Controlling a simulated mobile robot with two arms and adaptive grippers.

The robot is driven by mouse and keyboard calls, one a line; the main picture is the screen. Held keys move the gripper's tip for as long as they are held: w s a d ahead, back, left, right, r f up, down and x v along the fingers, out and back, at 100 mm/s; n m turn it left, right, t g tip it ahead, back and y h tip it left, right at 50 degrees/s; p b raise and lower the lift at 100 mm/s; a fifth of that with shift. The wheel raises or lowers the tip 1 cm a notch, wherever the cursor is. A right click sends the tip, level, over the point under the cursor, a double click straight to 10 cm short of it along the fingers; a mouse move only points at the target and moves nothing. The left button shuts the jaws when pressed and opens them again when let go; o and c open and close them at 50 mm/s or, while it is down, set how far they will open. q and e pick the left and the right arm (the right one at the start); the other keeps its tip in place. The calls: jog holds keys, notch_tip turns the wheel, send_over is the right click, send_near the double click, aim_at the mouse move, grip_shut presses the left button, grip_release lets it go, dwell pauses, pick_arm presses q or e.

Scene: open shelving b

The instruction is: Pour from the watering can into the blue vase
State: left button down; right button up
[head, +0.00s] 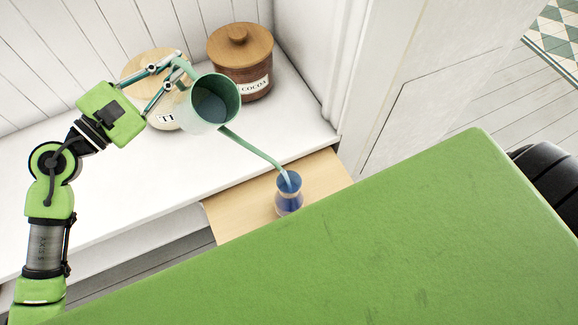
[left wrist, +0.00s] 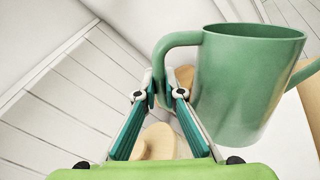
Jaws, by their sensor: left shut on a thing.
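A green watering can (head: 207,108) hangs above the white shelf in the head view, tilted with its long spout toward the lower right. My left gripper (head: 181,70) is shut on the can's handle; the left wrist view shows my fingers (left wrist: 166,92) at the handle and the can's body (left wrist: 243,85) to the right. The blue vase (head: 289,200) stands on a light wooden board. The spout tip lies over the vase's mouth in the head view; whether it touches the rim I cannot tell. My right gripper is not in view.
A brown cocoa jar (head: 241,62) with a wooden lid stands behind the can. A pale, labelled jar (head: 150,64) with a wooden lid is partly hidden by my gripper. The wooden board (head: 322,176) juts from below the white shelf (head: 110,190).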

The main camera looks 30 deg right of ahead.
pick_arm(q)
jog(key=shift+s+d+r, duration=0.1)
jog(key=shift+r, duration=0.25)
jog(key=w+a+f+n+b, duration=0.35)
jog(key=w+f+b, duration=0.25)
jog(key=f+b, duration=0.45)
notch_tip(320, 180, up, 9)
jog(key=w+n+p, duration=0.2)
jog(key=n+p, duration=0.2)
jog(key=p, duration=0.3)
jog(key=shift+a+f+n, duration=0.2)
jog(key=shift+a+n, duration=0.15)
jog(key=shift+a, duration=0.1)
